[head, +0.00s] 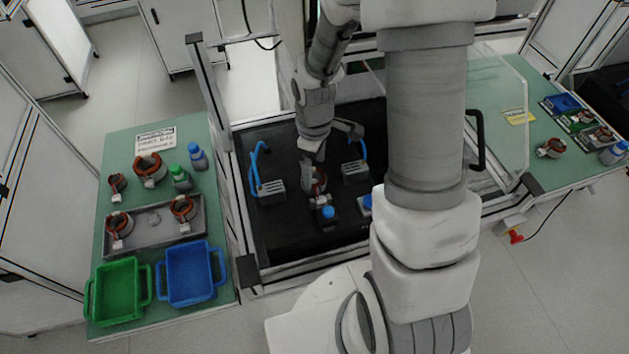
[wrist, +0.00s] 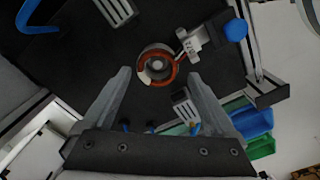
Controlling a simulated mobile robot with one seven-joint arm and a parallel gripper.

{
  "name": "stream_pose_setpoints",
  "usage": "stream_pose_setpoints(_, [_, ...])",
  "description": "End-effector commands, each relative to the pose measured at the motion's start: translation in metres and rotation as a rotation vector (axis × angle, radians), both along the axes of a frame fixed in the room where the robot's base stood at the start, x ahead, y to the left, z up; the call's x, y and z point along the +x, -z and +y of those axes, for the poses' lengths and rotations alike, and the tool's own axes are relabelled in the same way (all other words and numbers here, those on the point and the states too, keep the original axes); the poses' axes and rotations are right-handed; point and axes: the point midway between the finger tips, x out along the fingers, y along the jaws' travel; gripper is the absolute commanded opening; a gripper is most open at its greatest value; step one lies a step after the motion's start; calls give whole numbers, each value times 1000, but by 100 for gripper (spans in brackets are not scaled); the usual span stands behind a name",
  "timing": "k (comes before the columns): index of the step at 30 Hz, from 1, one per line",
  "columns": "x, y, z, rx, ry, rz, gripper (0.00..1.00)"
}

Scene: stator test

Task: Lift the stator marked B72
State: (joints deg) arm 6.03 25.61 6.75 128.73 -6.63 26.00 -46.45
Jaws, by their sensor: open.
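A stator (head: 319,182) with an orange-brown winding stands on the black work surface below my gripper (head: 331,146). The tag's marking is too small to read surely. My gripper (wrist: 159,75) is open, its two fingers to the left and right of the ring in the picture. I cannot tell how far above it the tips are. Several other stators, including a large one (head: 150,169), are on the left table, markings unreadable.
Grey blocks with blue handles (head: 270,187) (head: 355,172) flank the stator. The left table holds a grey tray (head: 153,240), green bin (head: 117,291), blue bin (head: 190,273) and bottles. A clear panel (head: 500,110) stands right.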

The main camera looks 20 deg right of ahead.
Motion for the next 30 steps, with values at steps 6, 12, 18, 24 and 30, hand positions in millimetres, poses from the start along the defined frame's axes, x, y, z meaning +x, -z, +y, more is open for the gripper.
stream_pose_setpoints(6, [1, 18, -1, -1, 0, 3, 92])
stream_pose_setpoints(12, [2, 42, -2, 0, 0, 3, 92])
stream_pose_setpoints(18, [3, 52, -2, -1, 0, -1, 92])
stream_pose_setpoints(24, [3, 52, -2, 0, 0, -1, 92])
stream_pose_setpoints(30, [3, 52, -2, -1, 0, -1, 56])
